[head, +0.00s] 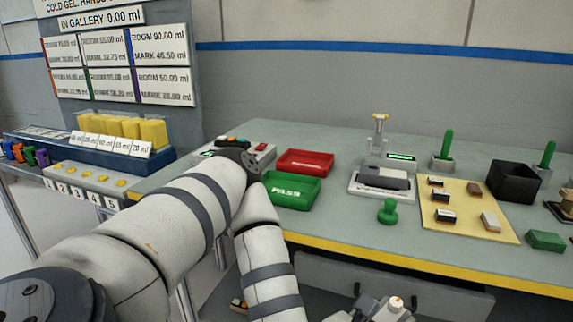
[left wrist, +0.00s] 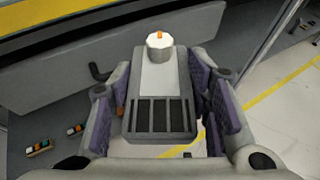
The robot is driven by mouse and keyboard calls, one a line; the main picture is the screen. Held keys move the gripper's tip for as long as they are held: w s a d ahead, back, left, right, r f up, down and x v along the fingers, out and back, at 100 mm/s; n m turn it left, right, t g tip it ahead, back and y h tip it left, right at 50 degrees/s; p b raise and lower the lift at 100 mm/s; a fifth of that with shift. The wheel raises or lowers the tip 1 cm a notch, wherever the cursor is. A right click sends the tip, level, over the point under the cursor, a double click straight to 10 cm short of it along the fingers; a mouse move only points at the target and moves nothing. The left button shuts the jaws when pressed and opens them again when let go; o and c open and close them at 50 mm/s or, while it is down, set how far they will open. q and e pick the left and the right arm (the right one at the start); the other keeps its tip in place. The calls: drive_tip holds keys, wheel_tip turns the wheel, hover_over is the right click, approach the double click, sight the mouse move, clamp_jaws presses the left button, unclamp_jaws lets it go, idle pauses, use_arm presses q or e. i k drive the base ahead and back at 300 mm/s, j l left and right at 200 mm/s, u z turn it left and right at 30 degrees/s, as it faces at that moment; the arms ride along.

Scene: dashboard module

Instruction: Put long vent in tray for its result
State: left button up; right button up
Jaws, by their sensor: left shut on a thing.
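My left gripper (left wrist: 160,110) is shut on a grey vent (left wrist: 158,117) with dark slots and a white, orange-tipped knob at its far end. In the head view the gripper (head: 375,312) and the vent's pale knob (head: 397,303) show at the bottom edge, in front of the bench and below its top. A green tray marked PASS (head: 291,191) lies on the bench, with a red tray (head: 305,162) just behind it. Both look empty. Any writing on the red tray cannot be read. My right gripper is not in view.
A test stand (head: 383,182) with a lit green display is right of the trays. A green knobbed stamp (head: 387,211), a yellow mat (head: 470,226) with several small blocks, and a black bin (head: 512,181) stand farther right. The bench's yellow front edge (head: 430,267) lies beyond the gripper.

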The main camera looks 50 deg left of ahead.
sight(306, 162)
drive_tip(key=k+j, duration=0.15)
drive_tip(key=j, duration=0.3)
drive_tip(key=k+j, duration=0.2)
drive_tip(key=j, duration=0.2)
drive_tip(key=k+j+z, duration=0.1)
drive_tip(key=j, duration=0.35)
drive_tip(key=k+j, duration=0.25)
drive_tip(key=j, duration=0.15)
drive_tip(key=k+j, duration=0.2)
drive_tip(key=j, duration=0.25)
drive_tip(key=k+j+z, duration=0.1)
drive_tip(key=j, duration=0.3)
drive_tip(key=k, duration=0.1)
